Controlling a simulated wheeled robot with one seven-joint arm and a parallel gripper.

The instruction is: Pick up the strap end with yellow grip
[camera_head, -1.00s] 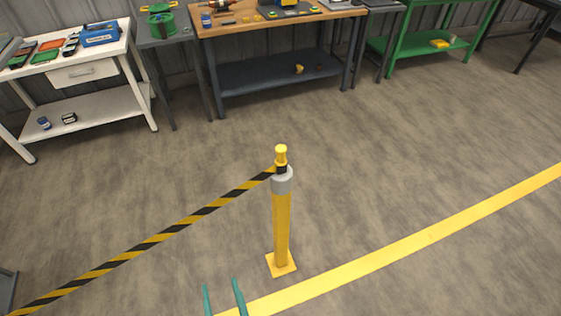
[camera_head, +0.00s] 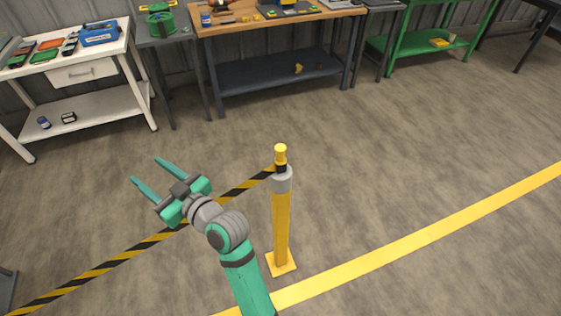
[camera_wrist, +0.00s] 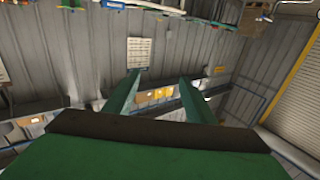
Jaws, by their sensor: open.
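The strap end with yellow grip (camera_head: 281,154) sits on top of the yellow post (camera_head: 282,228), just above its grey collar. The black-and-yellow strap (camera_head: 105,263) runs from it down to the lower left, partly hidden behind my arm. My gripper (camera_head: 154,172) is open and empty, raised to the left of the post top and clear of the grip. In the wrist view my two green fingers (camera_wrist: 156,92) are spread with nothing between them. The strap end does not show in the wrist view.
The post stands on a square yellow base plate (camera_head: 281,264) beside a yellow floor line (camera_head: 420,239). A white table (camera_head: 85,105), a wooden-topped workbench (camera_head: 225,33) and a green table (camera_head: 400,46) stand along the back. The floor between is clear.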

